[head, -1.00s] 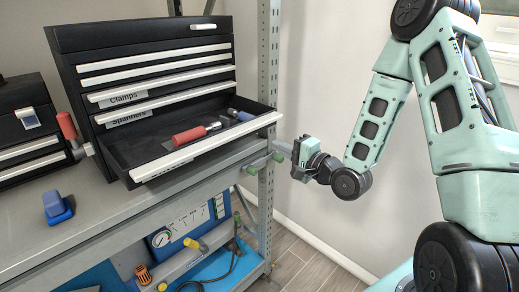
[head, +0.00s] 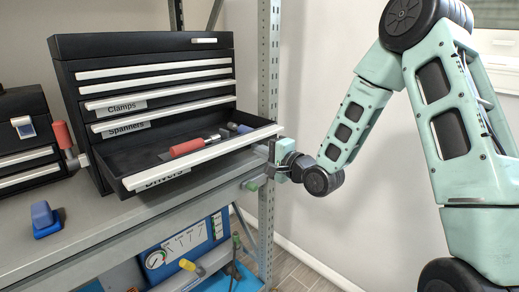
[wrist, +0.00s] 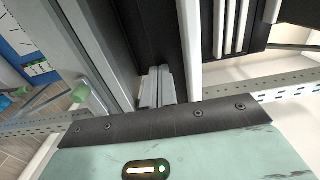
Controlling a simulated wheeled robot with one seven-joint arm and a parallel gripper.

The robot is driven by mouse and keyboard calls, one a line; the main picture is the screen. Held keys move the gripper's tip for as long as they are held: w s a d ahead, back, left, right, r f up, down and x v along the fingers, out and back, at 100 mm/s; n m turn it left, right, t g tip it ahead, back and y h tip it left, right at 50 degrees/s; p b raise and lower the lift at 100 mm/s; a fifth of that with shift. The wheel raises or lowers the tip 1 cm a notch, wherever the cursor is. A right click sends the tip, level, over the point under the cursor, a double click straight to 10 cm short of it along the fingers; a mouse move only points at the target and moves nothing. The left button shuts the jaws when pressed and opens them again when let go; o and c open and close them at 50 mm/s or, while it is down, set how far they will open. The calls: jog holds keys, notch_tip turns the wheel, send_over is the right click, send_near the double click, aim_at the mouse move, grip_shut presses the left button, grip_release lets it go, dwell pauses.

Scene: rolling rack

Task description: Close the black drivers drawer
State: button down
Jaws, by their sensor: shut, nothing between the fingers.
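The black drivers drawer (head: 120,165) is the lowest drawer of the black tool chest (head: 75,85) and stands pulled out. Its white front strip (head: 205,159) faces me, with a partly visible "Drivers" label below it. A red-handled tool (head: 187,146) and a blue one (head: 240,128) lie inside. My gripper (head: 268,152) is at the right end of the drawer front, fingers together and empty. In the wrist view, the closed fingertips (wrist: 156,78) point at a dark face beside the white strip (wrist: 188,50). I cannot tell whether they touch it.
The drawers above, including Spanners (head: 160,112), are shut. A metal rack post (head: 268,65) stands right behind my gripper. A blue object (head: 45,218) and a smaller black toolbox (head: 25,140) sit to the left. A green-tipped peg (wrist: 80,95) sticks out near my fingers.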

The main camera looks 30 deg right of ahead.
jog(key=shift+w, duration=0.1)
jog(key=b+x, duration=0.1)
jog(key=x, duration=1.2)
jog(key=shift+w+a+f, duration=0.1)
jog(key=shift+w, duration=0.05)
